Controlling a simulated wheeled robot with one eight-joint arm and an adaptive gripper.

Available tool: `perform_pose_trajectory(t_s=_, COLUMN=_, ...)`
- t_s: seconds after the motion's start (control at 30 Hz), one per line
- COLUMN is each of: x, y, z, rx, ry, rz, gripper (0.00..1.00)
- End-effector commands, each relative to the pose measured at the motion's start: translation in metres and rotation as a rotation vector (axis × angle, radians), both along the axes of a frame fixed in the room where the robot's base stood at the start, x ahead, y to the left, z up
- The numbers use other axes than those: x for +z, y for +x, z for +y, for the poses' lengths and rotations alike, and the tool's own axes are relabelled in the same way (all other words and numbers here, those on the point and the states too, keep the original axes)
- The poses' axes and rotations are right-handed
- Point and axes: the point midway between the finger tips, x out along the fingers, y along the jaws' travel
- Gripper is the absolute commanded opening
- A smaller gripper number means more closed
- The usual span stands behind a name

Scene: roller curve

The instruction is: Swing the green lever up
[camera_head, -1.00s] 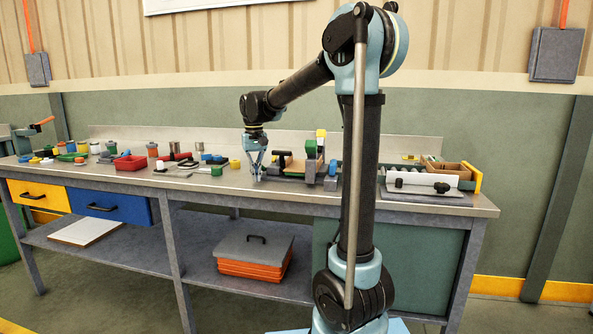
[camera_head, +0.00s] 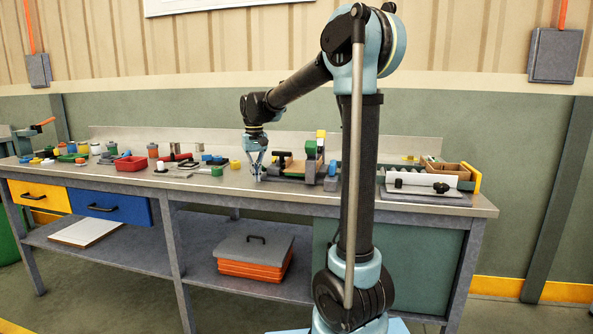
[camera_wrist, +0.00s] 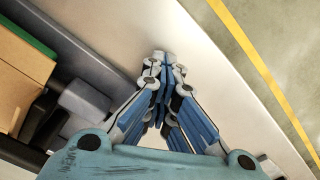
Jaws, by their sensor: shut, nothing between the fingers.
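My gripper (camera_head: 257,174) is shut and empty, pointing down close over the worktop near its front edge. In the wrist view its closed fingertips (camera_wrist: 164,62) are over bare pale worktop. A fixture stands just right of it in the head view, with a tan block (camera_head: 283,159) and an upright green part (camera_head: 311,149). I cannot tell for sure whether this green part is the lever. In the wrist view a green strip (camera_wrist: 28,37) runs along the tan block (camera_wrist: 22,80), apart from the fingers. A grey block (camera_wrist: 86,100) lies nearer to them.
A yellow block (camera_head: 320,133) stands at the fixture's top, and a grey block (camera_head: 331,182) at its right. To the left are a yellow knob (camera_head: 234,164), a red tray (camera_head: 130,163) and several small parts. The worktop's front edge (camera_head: 230,193) is close to my gripper.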

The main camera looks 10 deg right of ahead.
Motion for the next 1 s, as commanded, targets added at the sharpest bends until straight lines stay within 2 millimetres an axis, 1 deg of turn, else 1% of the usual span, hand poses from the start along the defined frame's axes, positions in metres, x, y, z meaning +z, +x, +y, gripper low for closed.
perform_pose_trajectory(t_s=0.03, x=0.0, y=0.004, z=-0.002, rx=-0.004, ry=-0.003, rz=-0.008, gripper=0.0)
perform_pose_trajectory(t_s=0.27, x=-0.001, y=0.009, z=-0.003, rx=-0.005, ry=-0.003, rz=-0.007, gripper=0.0)
perform_pose_trajectory(t_s=0.67, x=-0.008, y=0.035, z=-0.009, rx=-0.006, ry=-0.004, rz=0.009, gripper=0.0)
perform_pose_trajectory(t_s=1.0, x=-0.006, y=0.032, z=-0.005, rx=0.001, ry=0.0, rz=0.007, gripper=0.0)
